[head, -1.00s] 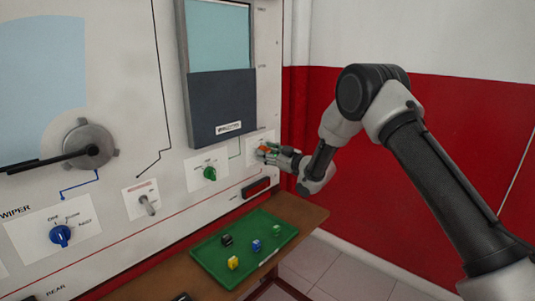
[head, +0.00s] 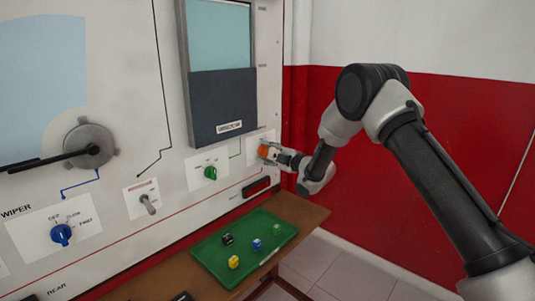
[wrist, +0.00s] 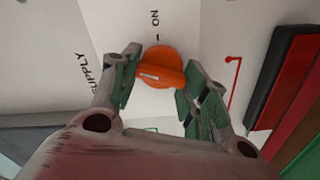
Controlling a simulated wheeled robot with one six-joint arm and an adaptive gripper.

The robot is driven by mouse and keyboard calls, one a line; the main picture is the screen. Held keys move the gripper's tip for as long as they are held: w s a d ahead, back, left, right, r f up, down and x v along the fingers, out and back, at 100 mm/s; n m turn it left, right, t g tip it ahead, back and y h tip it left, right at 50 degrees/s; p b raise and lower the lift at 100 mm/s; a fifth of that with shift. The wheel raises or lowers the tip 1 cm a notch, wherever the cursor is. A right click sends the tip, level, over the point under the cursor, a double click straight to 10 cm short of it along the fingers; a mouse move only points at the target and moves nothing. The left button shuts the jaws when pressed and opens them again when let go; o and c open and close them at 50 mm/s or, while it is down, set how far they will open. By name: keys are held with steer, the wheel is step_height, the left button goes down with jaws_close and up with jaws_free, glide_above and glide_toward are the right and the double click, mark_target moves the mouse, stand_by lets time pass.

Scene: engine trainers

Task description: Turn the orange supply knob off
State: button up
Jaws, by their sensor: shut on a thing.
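The orange supply knob (wrist: 159,66) is on a white plate of the panel, between the fingers of my gripper (wrist: 157,84) in the wrist view. Green-padded fingertips are on both sides of its raised grip, shut on it. The label "ON" with a tick mark shows just above the knob in that view, and "SUPPLY" is to its left. A pale line on the grip runs roughly sideways in the wrist view. In the head view the knob (head: 263,151) is at the panel's right edge, with my gripper (head: 273,155) at it from the right.
A green knob (head: 210,173), a toggle switch (head: 148,204) and a blue knob (head: 61,235) are to the left on the panel. A dark handle (head: 257,187) is just below. A green tray (head: 207,265) with several small cubes lies on the brown shelf.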

steer(key=shift+s+f+n, duration=0.1)
steer(key=shift+f+n, duration=0.1)
steer(key=shift+n, duration=2.1)
steer(key=o, duration=1)
steer(key=v, duration=1.2)
